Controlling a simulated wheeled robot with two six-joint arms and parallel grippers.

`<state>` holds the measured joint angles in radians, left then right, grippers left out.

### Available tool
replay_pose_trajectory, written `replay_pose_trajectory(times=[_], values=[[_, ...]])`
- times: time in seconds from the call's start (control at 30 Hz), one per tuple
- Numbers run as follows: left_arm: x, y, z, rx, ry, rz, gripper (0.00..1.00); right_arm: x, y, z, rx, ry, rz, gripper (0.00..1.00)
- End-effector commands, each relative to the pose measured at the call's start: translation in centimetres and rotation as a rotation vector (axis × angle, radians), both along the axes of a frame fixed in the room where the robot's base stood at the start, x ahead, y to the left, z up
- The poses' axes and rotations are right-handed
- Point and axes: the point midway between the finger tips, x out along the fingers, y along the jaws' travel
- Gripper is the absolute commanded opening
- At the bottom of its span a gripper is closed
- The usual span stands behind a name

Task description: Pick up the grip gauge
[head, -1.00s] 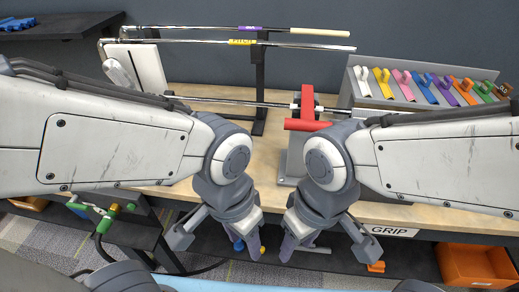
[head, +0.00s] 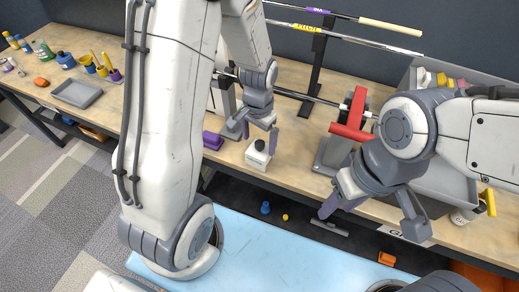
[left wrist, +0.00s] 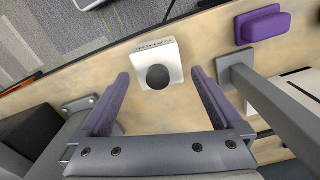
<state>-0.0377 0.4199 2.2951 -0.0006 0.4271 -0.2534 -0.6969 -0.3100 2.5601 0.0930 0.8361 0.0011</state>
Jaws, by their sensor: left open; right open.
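No object in view is clearly labelled as the grip gauge. A white block-shaped container with a round black top (head: 259,153) stands upright near the bench's front edge. It also shows in the left wrist view (left wrist: 165,50); its small print is unreadable. My left gripper (head: 257,130) is open and empty above it. In the left wrist view the purple fingertips (left wrist: 158,76) lie either side of the black top; contact cannot be told. My right gripper (head: 372,215) is open and empty in front of the bench, right of the container.
A purple block (head: 213,140) sits left of the container. A red clamp (head: 352,118) on a grey stand is to its right, with shafts behind. A grey tray (head: 77,94) and several small bottles are far left. A blue item (head: 265,208) lies below the bench.

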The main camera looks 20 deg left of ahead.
Motion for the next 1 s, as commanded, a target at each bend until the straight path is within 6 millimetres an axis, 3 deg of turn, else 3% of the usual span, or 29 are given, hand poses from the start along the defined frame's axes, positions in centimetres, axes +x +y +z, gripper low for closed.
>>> replay_pose_trajectory(times=[0.23,0.53,0.83,0.87,1.0], values=[[-0.1,-0.1,-1.8,0.0,0.005,0.002,1.0,0.0,0.0,0.6,0.0,0.0,0.0,0.5],[0.1,-0.2,-5.5,0.0,0.003,0.003,1.0,0.0,0.0,1.5,0.0,0.0,-0.001,0.5],[0.2,-0.3,-6.0,0.0,-0.001,0.003,1.0,0.0,0.0,1.4,0.0,0.0,-0.001,0.5],[0.2,-0.3,-6.0,0.0,-0.001,0.002,0.92,0.0,0.0,1.4,0.0,0.0,-0.001,0.5],[0.2,-0.3,-5.9,0.0,-0.001,0.002,0.4,0.0,0.0,1.4,0.0,0.0,-0.001,0.5]])
